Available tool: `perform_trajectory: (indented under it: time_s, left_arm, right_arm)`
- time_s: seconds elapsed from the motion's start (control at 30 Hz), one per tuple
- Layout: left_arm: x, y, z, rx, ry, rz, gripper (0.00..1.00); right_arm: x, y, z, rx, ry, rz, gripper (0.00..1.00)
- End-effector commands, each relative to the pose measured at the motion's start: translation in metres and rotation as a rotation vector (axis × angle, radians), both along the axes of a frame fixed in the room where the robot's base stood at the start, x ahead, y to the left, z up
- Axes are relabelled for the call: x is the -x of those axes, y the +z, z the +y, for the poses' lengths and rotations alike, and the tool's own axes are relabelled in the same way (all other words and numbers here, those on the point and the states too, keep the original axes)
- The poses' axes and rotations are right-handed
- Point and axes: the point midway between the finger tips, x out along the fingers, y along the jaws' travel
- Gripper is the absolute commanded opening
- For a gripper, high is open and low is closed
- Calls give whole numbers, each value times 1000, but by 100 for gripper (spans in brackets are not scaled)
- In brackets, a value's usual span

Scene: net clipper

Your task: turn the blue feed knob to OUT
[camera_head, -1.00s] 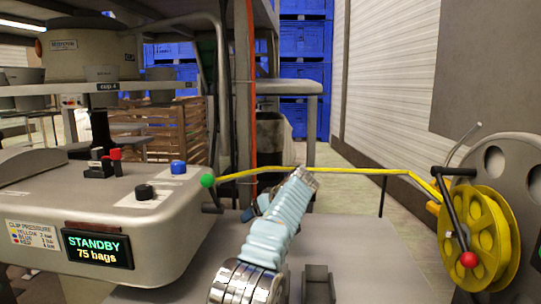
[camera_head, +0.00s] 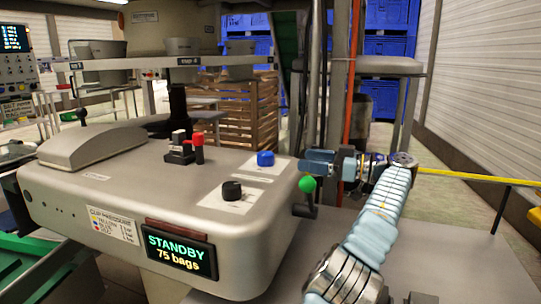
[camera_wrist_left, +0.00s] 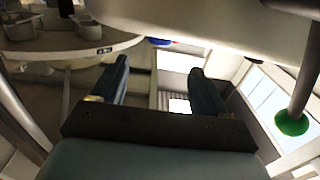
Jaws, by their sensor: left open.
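The blue feed knob (camera_head: 265,158) stands on a white label on the grey machine's top (camera_head: 130,185). My left gripper (camera_head: 304,164) is to the right of the knob, pointing left towards it, with a gap between them. In the left wrist view its two dark fingers (camera_wrist_left: 160,80) are apart with nothing between them. A blue patch that looks like the knob (camera_wrist_left: 159,42) shows beyond the fingertips, at the machine's edge. The knob's pointer and label wording are too small to read. My right gripper is not in view.
A green ball-ended lever (camera_head: 307,184) sits just below my left gripper, at the machine's right corner. A black knob (camera_head: 231,190) and a red-topped control (camera_head: 197,140) are nearby. The display (camera_head: 178,249) reads STANDBY, 75 bags. A yellow line (camera_head: 480,177) runs right.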

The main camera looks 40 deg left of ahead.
Motion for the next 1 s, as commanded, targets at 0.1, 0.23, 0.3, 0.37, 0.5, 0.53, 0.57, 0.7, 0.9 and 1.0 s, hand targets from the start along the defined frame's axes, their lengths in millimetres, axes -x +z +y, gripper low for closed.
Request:
perform_trajectory:
  time_s: [0.1, 0.23, 0.3, 0.37, 0.5, 0.53, 0.57, 0.7, 0.9, 1.0]
  left_arm:
    - [9, 0, 26, 6, 2, 2, 74]
    - [19, -1, 56, 6, 0, 1, 74]
    - [23, -1, 71, 5, 0, 2, 74]
    - [26, -1, 81, 4, 0, 2, 74]
    - [31, 0, 98, 3, -1, 1, 74]
    - [32, 0, 100, 3, -2, 0, 74]
    - [32, 0, 102, 3, -2, 0, 74]
    - [34, -1, 107, 3, -3, 1, 74]
    - [34, -1, 107, 3, -3, 1, 74]
    - [34, -1, 107, 3, -3, 1, 60]
  right_arm:
    - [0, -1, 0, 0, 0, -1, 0]
    - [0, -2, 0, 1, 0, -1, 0]
    - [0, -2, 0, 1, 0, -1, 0]
    - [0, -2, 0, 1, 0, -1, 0]
    - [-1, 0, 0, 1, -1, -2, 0]
    - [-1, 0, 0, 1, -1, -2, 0]
    - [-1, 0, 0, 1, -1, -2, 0]
    - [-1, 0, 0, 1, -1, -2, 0]
    - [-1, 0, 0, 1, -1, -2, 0]
    - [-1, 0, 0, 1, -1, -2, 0]
